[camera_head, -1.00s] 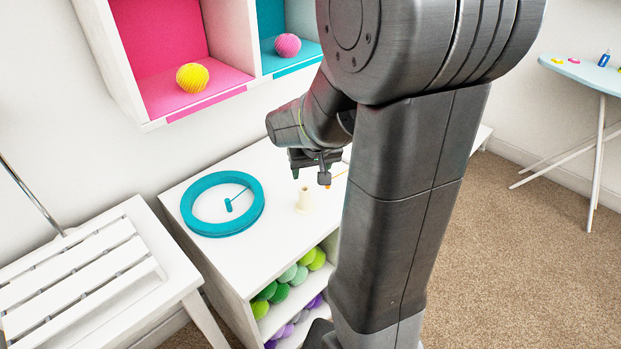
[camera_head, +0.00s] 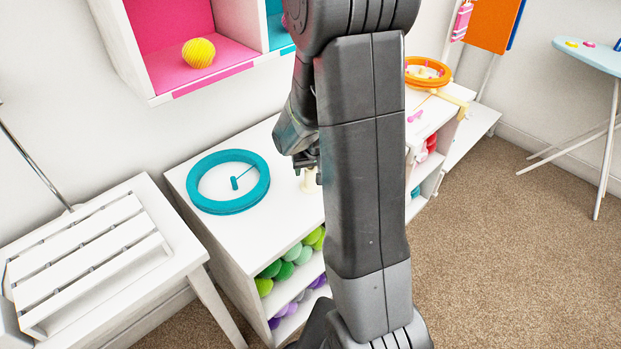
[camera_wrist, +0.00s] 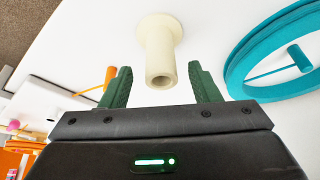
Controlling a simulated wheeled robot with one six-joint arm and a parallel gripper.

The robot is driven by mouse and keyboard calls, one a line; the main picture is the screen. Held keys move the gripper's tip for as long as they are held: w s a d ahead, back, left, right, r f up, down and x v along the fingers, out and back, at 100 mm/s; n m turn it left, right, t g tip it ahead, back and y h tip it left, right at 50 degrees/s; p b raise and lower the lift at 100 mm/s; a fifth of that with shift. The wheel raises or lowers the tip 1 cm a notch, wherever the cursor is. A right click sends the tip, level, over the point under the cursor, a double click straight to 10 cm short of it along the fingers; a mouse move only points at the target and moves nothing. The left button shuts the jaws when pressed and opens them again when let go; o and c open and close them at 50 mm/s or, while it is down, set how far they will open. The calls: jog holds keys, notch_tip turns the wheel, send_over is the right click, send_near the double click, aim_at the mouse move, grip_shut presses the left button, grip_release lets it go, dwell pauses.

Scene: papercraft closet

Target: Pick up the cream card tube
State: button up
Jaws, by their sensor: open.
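The cream card tube (camera_wrist: 160,48) stands on the white shelf top in the wrist view. It has a wide flange at its base and an open, hollow end facing me. My gripper (camera_wrist: 160,88) is open, with its two green fingers apart to the left and right of the tube's near end.
A teal ring (camera_head: 228,209) with a small teal piece inside lies left of the tube on the white shelf unit (camera_head: 262,240). An orange ring tray (camera_head: 428,72) stands on the shelf at right. A white slatted stand (camera_head: 90,250) is at left. A wall cubby hangs above.

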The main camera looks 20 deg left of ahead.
aim_at(308, 186)
jog(key=shift+x, duration=1.55)
